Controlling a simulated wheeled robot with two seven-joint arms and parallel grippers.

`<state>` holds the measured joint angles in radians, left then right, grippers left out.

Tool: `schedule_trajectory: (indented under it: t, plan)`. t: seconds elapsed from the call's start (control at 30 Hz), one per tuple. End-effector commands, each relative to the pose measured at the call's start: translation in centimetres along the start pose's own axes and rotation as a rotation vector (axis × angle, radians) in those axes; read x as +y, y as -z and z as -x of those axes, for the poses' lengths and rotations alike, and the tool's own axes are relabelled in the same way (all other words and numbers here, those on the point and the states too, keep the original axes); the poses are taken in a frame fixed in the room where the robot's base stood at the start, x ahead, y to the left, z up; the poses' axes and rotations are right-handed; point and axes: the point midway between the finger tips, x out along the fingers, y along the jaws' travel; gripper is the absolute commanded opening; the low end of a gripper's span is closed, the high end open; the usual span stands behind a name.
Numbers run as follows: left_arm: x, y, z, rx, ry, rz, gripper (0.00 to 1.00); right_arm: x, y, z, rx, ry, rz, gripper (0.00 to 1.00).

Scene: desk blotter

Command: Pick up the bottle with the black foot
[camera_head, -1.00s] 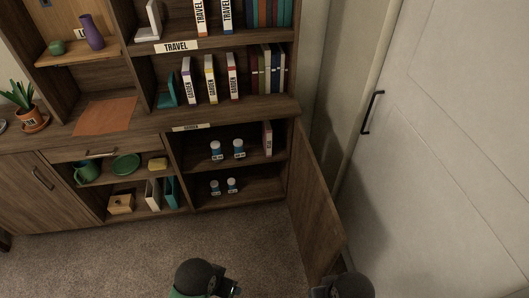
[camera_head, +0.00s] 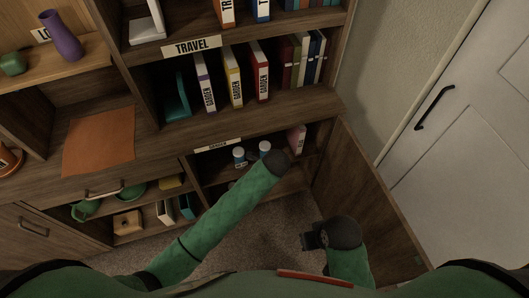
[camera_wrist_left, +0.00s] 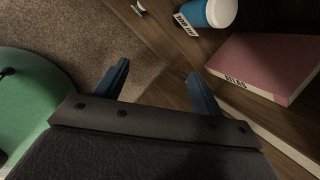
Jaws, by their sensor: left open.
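Two small blue bottles with white caps stand on the upper shelf of the open cabinet in the head view: the left bottle (camera_head: 239,157) and the right bottle (camera_head: 265,148). In the left wrist view a blue bottle (camera_wrist_left: 212,12) with a white top and a label tag shows at the top edge. No black foot can be made out. My left gripper (camera_wrist_left: 156,68) is open and empty, its fingers apart, short of the bottle; its hand hides part of the shelf in the head view. My right gripper (camera_head: 310,240) is low before the cabinet, its jaws unclear.
A pinkish atlas (camera_wrist_left: 265,65) lies right of the bottle in the wrist view and shows on the shelf in the head view (camera_head: 297,138). The open cabinet door (camera_head: 365,195) bounds the right side.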

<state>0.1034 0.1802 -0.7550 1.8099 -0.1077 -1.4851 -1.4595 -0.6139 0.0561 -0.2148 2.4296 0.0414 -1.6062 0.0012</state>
Motion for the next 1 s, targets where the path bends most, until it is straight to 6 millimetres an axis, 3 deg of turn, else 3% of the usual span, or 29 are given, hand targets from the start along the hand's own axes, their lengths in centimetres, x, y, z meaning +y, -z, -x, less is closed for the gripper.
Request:
schedule_trajectory:
  t: [0.2,0.4,0.57,1.0]
  plan:
    - [-3.9,-2.9,-3.0,-0.115,-0.010,-0.375,0.69,0.2,0.0,0.0,0.001,-0.005,0.005,0.36]
    - [-5.5,-4.6,-4.3,-0.174,-0.032,-0.564,0.69,0.1,0.5,0.1,0.010,-0.002,0.002,0.36]
    - [-6.0,-5.2,-4.9,-0.191,-0.041,-0.617,0.69,-0.2,0.8,0.2,0.016,0.004,-0.004,0.36]
    - [-5.8,-6.4,-8.6,-0.189,-0.043,-0.621,0.69,0.2,0.6,1.2,-0.002,-0.009,-0.006,0.36]
